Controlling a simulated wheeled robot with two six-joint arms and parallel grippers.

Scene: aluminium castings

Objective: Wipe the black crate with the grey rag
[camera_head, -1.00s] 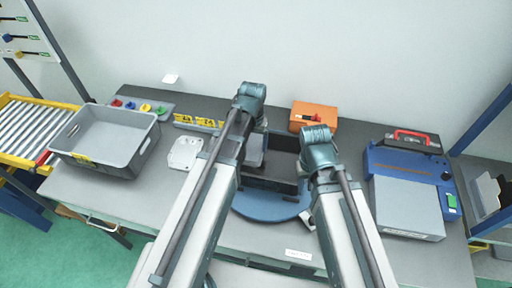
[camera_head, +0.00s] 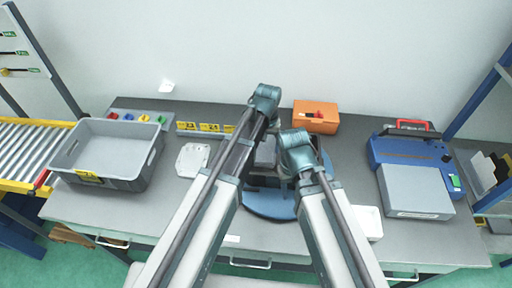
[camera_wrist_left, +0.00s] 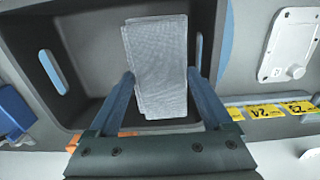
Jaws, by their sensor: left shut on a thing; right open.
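The black crate (camera_wrist_left: 85,20) lies under my left gripper in the left wrist view; its dark floor and walls with side slots show. In the head view my arms hide most of it on the blue round plate (camera_head: 268,206). My left gripper (camera_wrist_left: 160,76) is shut on the folded grey rag (camera_wrist_left: 157,50) and holds it over the crate's inside; I cannot tell whether the rag touches the floor. The rag shows partly in the head view (camera_head: 265,152). My right gripper (camera_head: 280,178) is open at the crate's right side, its fingers mostly hidden by its wrist.
A grey bin (camera_head: 108,178) stands at the left. A white plate (camera_head: 193,159) and yellow number tags (camera_head: 210,128) lie beside it. An orange box (camera_head: 316,116) is behind. A blue machine (camera_head: 412,152) and a white dish (camera_head: 368,223) are at the right.

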